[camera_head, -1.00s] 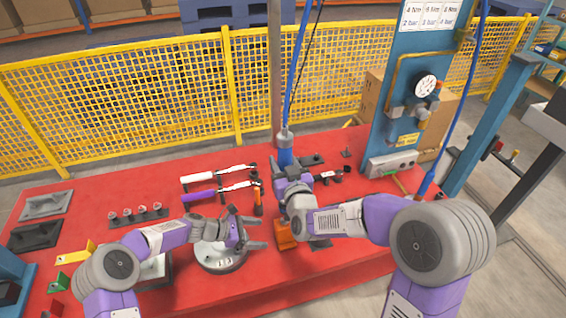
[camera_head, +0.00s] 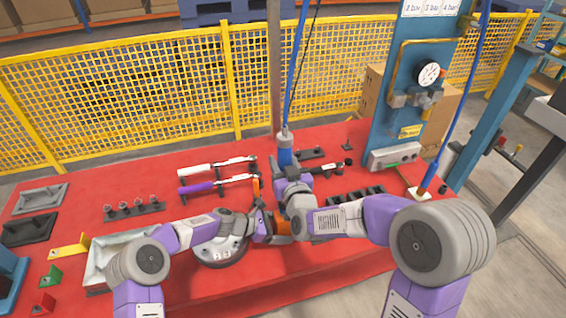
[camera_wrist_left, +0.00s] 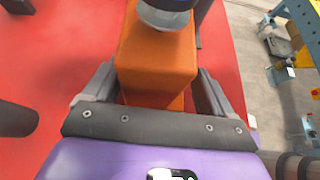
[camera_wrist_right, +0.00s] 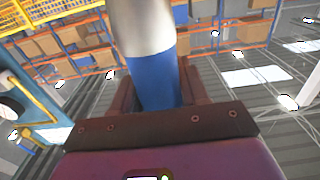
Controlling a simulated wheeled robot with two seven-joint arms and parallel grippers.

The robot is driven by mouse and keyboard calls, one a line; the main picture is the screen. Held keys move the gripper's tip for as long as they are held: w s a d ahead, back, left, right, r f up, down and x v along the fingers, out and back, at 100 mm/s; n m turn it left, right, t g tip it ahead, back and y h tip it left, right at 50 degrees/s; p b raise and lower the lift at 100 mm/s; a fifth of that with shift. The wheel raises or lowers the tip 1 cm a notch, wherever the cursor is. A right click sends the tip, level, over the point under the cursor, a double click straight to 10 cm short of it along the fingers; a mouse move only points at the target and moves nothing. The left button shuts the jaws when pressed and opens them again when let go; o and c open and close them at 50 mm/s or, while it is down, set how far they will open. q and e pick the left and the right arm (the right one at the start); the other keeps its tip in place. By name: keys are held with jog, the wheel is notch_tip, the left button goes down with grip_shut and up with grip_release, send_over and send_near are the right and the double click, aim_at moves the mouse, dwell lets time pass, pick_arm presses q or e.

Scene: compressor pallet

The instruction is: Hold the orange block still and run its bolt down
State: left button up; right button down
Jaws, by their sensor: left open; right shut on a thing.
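The orange block (camera_head: 283,226) stands near the table's front edge, partly hidden by my arms. In the left wrist view the orange block (camera_wrist_left: 157,62) is between the open fingers of my left gripper (camera_wrist_left: 155,88), with a finger on either side. In the head view my left gripper (camera_head: 268,227) reaches the block from the left. My right gripper (camera_head: 286,178) is shut on the blue and grey driver (camera_head: 285,151), also seen in the right wrist view (camera_wrist_right: 155,75). A grey round end (camera_wrist_left: 165,13) shows over the block. I cannot make out the bolt.
The red table (camera_head: 130,218) carries a round grey part (camera_head: 218,250) left of the block and a grey tray (camera_head: 108,262) farther left. Purple and white-handled tools (camera_head: 205,188) lie behind. A blue post with a gauge (camera_head: 429,74) stands at the right.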

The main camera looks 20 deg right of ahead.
aim_at(286, 157)
pick_arm(q)
jog(key=shift+d, duration=0.15)
jog(key=c, duration=1.2)
jog(key=shift+s, duration=0.1)
jog(key=shift+s+d, duration=0.1)
jog(key=shift+d, duration=0.05)
dwell(0.3)
jog(key=shift+w, duration=0.25)
jog(key=shift+c, duration=0.2)
pick_arm(e)
jog(key=shift+s+r, duration=0.2)
jog(key=shift+r, duration=2.5)
jog(key=shift+s, duration=0.1)
jog(key=shift+f, duration=0.15)
